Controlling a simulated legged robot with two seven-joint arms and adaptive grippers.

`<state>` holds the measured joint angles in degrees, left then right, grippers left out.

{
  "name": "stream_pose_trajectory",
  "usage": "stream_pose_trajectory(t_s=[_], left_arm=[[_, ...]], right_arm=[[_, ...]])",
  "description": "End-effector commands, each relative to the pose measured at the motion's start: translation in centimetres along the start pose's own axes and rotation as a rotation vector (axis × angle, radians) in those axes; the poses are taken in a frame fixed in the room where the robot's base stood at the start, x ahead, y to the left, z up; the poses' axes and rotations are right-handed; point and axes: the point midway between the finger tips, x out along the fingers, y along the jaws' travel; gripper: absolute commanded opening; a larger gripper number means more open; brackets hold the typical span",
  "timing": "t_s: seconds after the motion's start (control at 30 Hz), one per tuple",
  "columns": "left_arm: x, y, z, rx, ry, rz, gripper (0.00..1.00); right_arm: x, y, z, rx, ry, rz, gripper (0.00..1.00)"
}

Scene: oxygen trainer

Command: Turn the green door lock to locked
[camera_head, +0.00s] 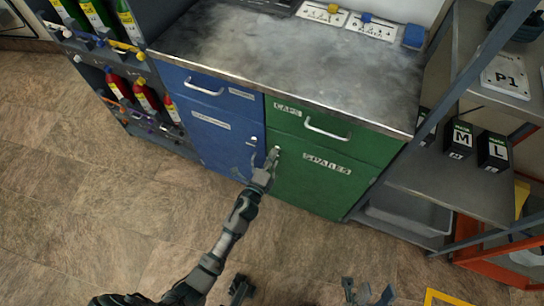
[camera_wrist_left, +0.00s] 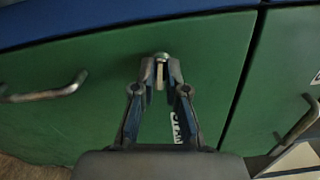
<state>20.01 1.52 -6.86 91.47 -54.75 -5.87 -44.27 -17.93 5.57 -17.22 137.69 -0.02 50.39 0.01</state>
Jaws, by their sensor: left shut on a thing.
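The green door (camera_head: 318,182) of the lower cabinet is closed, under a green drawer. Its lock (camera_head: 277,149) is a small metal knob near the upper left corner of the door. My left gripper (camera_head: 271,160) is at this lock. In the left wrist view, my left gripper (camera_wrist_left: 161,68) is shut on the lock (camera_wrist_left: 161,56), with a pale metal piece between the fingertips; the fingers hide part of it. The green door (camera_wrist_left: 95,70) fills most of that view. My right gripper (camera_head: 368,291) is low in the head view, with its fingers apart and empty.
A blue cabinet (camera_head: 209,132) with its own lock adjoins on the left. The metal countertop (camera_head: 300,50) is above. A shelf with boxes (camera_head: 460,139) stands right, and a rack with bottles (camera_head: 146,97) left. The floor (camera_head: 100,200) in front is largely clear.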

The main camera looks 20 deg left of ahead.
Motion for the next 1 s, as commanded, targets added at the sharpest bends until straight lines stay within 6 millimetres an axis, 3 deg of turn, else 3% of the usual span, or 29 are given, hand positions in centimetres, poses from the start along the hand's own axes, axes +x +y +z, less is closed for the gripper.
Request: stream_pose_trajectory(t_s=[0.4, 0.93, 1.0], left_arm=[[-0.15, 0.71, -0.05, -0.178, -0.002, 0.012, 0.0], [-0.16, 0.82, -0.08, -0.202, -0.002, 0.014, 0.0], [-0.16, 0.83, -0.08, -0.202, -0.002, 0.014, 0.25]], right_arm=[[-0.28, -0.03, -0.24, 0.001, -0.007, 0.005, 0.4], [-0.23, -0.02, -0.21, 0.0, -0.005, 0.004, 0.4], [-0.22, -0.02, -0.2, 0.0, -0.005, 0.004, 0.4]])
